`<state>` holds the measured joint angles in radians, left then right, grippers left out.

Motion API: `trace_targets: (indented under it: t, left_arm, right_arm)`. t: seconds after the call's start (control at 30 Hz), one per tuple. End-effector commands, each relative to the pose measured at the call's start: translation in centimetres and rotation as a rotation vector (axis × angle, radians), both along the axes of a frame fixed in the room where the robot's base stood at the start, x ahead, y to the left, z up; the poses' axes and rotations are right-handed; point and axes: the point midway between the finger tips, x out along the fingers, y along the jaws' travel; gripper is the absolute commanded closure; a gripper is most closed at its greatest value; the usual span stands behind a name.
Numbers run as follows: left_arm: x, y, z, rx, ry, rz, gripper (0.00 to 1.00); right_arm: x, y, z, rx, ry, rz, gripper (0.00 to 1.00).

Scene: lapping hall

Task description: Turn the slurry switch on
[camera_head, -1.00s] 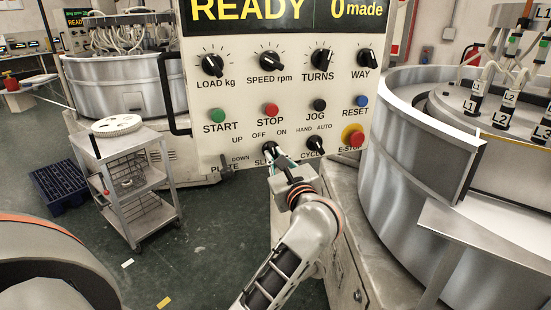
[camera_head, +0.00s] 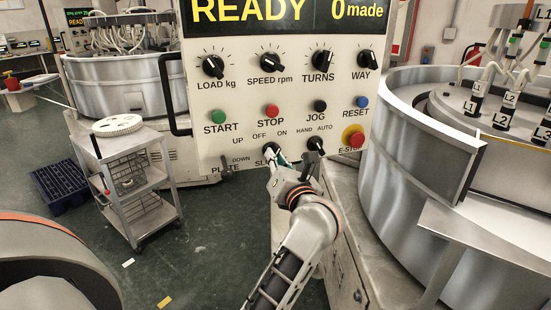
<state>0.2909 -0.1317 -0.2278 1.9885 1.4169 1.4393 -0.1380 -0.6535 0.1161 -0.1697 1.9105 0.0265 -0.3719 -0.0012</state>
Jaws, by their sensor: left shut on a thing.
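The slurry switch (camera_head: 270,152) is a black knob low on the white control panel (camera_head: 235,95), under the OFF and ON labels. Its own label is partly covered by my gripper. My left gripper (camera_head: 275,157) is shut on the knob, with its arm reaching up from below. The fingers hide much of the knob, so its exact pointing is hard to read. My right gripper is not in the view.
The cycle switch (camera_head: 315,145) is close to the right of my gripper, and the red emergency stop (camera_head: 353,137) is farther right. The plate lever (camera_head: 226,166) is to the left. A large metal lapping machine (camera_head: 400,190) fills the right side.

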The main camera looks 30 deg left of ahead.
Motion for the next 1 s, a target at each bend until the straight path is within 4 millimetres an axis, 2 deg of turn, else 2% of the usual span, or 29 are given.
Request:
trace_targets:
  t: [0.57, 0.6, 0.63, 1.0]
  left_arm:
    - [-0.03, 0.11, 0.06, 0.023, 0.025, 0.003, 1.0]
    - [-0.03, 0.11, 0.06, 0.023, 0.025, 0.002, 0.81]
    - [-0.03, 0.11, 0.06, 0.022, 0.025, 0.003, 0.73]
    - [-0.02, 0.04, 0.03, 0.021, 0.024, 0.001, 0.72]
  right_arm:
    - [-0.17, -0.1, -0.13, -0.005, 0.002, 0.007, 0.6]
    - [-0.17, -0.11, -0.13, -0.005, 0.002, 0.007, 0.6]
    - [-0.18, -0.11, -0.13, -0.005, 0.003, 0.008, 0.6]
    - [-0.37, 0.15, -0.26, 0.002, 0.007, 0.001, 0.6]
